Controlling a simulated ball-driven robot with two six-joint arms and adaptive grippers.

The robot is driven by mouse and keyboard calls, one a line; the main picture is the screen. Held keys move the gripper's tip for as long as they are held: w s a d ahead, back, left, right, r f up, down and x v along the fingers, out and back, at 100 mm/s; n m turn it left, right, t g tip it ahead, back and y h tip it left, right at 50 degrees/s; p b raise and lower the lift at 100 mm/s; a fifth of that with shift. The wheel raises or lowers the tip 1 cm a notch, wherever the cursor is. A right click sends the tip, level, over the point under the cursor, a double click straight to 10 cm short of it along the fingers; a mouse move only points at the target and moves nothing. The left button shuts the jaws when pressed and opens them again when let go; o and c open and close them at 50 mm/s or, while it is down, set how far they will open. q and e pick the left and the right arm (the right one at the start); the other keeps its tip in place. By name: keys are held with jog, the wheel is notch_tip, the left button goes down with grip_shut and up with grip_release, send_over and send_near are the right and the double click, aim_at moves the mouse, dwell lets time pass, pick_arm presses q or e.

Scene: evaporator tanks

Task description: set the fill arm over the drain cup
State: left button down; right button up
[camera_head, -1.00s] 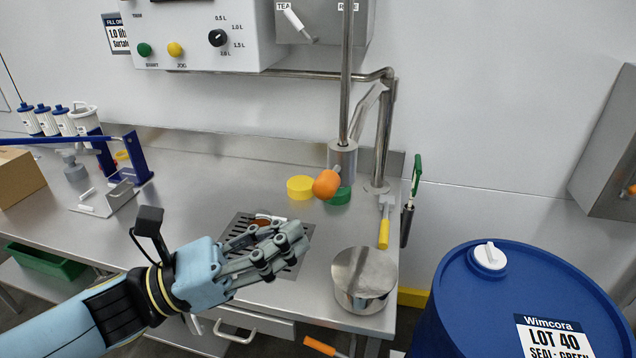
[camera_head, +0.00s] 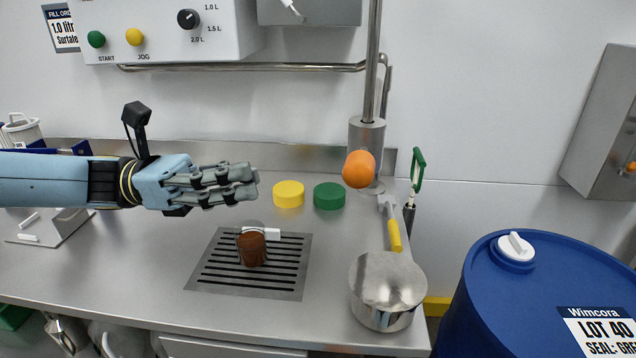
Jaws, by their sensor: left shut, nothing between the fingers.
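The fill arm appears to be the steel post (camera_head: 367,135) at the back of the bench, with an orange knob (camera_head: 359,168) at its base. The knob points toward me. I cannot tell which vessel is the drain cup. A brown cup (camera_head: 252,248) with a white tag stands on the slotted drain grate (camera_head: 210,278). A round steel pot (camera_head: 388,290) stands at the bench's right front corner. My left gripper (camera_head: 250,184) is shut and empty, above the bench, left of the knob and behind the grate. My right gripper is not in view.
A yellow disc (camera_head: 288,194) and a green disc (camera_head: 329,196) lie left of the knob. A yellow-handled tool (camera_head: 394,235) lies right of it. A blue drum (camera_head: 545,300) stands right of the bench. A control box (camera_head: 165,35) hangs above.

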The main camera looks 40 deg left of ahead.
aim_at(344, 177)
pick_arm(q)
jog(key=b+x, duration=0.3)
jog(key=x, duration=0.6)
jog(key=shift+d, duration=0.15)
jog(key=shift+w+d+r, duration=0.1)
jog(key=shift+w+d, duration=0.05)
jog(key=shift+d, duration=0.15)
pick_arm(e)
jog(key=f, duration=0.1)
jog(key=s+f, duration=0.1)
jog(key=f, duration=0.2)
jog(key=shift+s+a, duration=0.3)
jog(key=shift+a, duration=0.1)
pick_arm(q)
jog(key=shift+d, duration=0.1)
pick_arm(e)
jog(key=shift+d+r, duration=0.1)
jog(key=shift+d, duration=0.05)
